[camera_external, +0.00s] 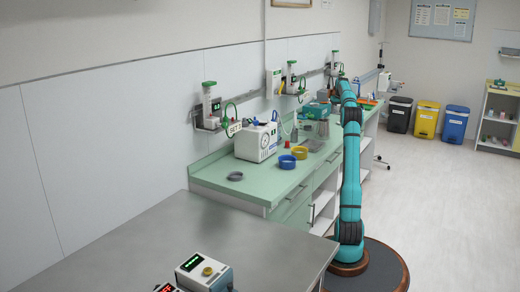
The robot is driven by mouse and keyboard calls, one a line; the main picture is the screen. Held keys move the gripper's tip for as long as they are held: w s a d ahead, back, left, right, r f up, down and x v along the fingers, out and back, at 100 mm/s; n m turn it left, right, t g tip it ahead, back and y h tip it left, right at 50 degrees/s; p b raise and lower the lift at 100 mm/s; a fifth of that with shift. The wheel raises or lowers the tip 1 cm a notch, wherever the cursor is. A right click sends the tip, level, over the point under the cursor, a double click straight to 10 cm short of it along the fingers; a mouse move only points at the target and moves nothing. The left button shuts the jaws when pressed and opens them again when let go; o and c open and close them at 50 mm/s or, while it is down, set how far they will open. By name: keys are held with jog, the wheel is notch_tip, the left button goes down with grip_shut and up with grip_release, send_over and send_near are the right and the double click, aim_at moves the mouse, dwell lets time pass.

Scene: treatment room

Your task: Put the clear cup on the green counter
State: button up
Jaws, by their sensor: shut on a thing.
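The green counter (262,192) runs along the left wall, with its pale green top facing up. My teal arm rises at its right side and bends at the top, beside the far part of the counter. I cannot make out my gripper, which seems hidden behind the arm or among the crowded items. I cannot pick out the clear cup with certainty either. What the gripper holds cannot be seen.
The counter's near part has free room. A grey metal table (150,235) stands in front.

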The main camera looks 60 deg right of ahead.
aim_at(339, 109)
jog(key=shift+f, duration=5.05)
jog(key=o, duration=1)
jog(key=shift+f, duration=0.1)
jog(key=v, duration=1.2)
